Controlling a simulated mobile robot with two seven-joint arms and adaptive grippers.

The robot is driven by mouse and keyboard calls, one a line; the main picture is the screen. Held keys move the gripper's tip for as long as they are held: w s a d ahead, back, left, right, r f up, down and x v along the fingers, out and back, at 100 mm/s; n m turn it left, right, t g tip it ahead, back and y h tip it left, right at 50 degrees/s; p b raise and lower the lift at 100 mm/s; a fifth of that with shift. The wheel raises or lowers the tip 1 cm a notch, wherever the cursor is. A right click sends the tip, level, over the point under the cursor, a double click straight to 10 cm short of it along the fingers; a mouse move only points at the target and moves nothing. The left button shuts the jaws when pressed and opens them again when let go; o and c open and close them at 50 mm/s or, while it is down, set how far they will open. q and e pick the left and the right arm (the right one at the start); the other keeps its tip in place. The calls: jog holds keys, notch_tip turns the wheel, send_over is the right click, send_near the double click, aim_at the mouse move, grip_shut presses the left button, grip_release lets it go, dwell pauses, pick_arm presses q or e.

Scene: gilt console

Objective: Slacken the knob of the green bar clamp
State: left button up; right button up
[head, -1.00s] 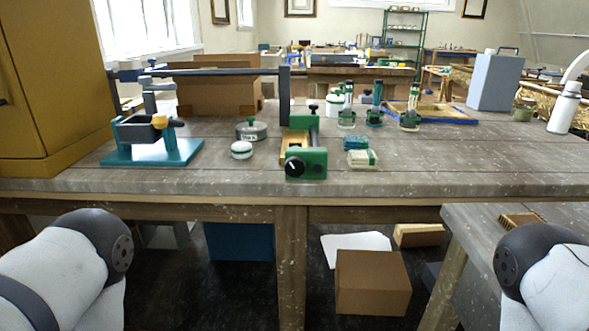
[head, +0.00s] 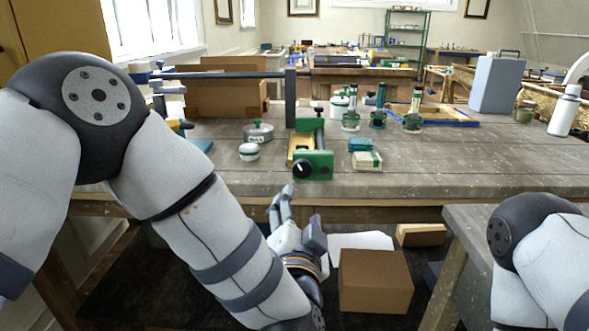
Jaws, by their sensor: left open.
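The green bar clamp (head: 319,166) lies on the wooden workbench (head: 440,183) near its front edge. Its black round knob (head: 300,169) with a white mark faces me. A wooden piece (head: 299,143) lies beside the clamp's bar, running back from the green block. My left gripper (head: 281,198) is open and empty. It is in front of the bench edge, below the knob and slightly left of it, apart from the clamp. My right arm shows at the right edge, but its gripper is out of view.
A round tin (head: 258,132) and a small white-and-green jar (head: 249,152) stand left of the clamp. A teal sponge-like block (head: 360,145) and a pale stack (head: 367,161) lie to its right. A dark bar frame (head: 291,98) rises behind. The front right of the bench is clear.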

aim_at(301, 172)
pick_arm(q)
jog(key=shift+t, duration=0.3)
jog(key=w, duration=0.4)
jog(key=w+r, duration=0.1)
jog(key=w, duration=0.3)
jog(key=w+b, duration=0.1)
jog(key=w, duration=0.2)
jog(key=shift+w+d+r, duration=0.15)
jog(key=shift+w+r, duration=0.05)
jog(key=shift+w, duration=0.2)
jog(key=shift+w+r, duration=0.15)
jog(key=shift+w, duration=0.1)
jog(key=shift+r, duration=0.15)
jog(key=shift+c, duration=0.6)
jog(key=c, duration=1.1)
